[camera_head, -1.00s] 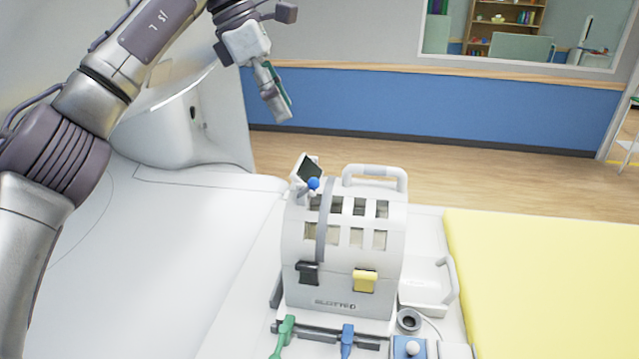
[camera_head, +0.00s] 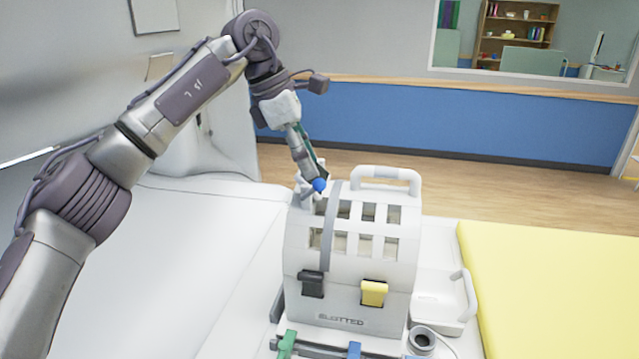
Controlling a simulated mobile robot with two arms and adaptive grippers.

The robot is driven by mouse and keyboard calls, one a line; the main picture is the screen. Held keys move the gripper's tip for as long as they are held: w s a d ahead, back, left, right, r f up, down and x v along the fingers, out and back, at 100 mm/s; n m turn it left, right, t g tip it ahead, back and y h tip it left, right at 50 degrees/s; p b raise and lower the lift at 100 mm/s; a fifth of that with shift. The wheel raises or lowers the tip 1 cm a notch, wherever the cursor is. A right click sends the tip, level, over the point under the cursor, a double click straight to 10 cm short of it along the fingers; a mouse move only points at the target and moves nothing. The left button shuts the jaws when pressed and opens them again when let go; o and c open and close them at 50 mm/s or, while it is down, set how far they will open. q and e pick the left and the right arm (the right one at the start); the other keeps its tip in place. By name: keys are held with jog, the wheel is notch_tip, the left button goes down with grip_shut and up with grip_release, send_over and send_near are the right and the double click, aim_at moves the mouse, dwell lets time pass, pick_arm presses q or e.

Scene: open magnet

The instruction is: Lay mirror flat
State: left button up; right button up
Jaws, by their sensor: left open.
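The white head coil (camera_head: 352,285) stands upright on the bed, with slots in its curved top, a grey strap and a carrying handle. A blue ball knob (camera_head: 319,185) sits at its upper left, on the white mirror mount (camera_head: 303,190). My left gripper (camera_head: 312,172) reaches down from behind to this spot. It is open, with its fingers right by the knob and the mirror mount; I cannot tell whether they touch. The mirror's dark face is largely hidden by the fingers, so its tilt is unclear. My right gripper is not in view.
A yellow mat (camera_head: 550,290) lies to the right. A white tray (camera_head: 436,306) and a round grey ring (camera_head: 421,341) are beside the coil. Green (camera_head: 288,343) and blue (camera_head: 354,350) plugs are in front. The white surface left of the coil is clear.

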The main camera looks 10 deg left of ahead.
aim_at(320, 189)
pick_arm(q)
jog(key=p+x, duration=0.1)
jog(key=x, duration=0.5)
jog(key=shift+w, duration=0.1)
grip_shut()
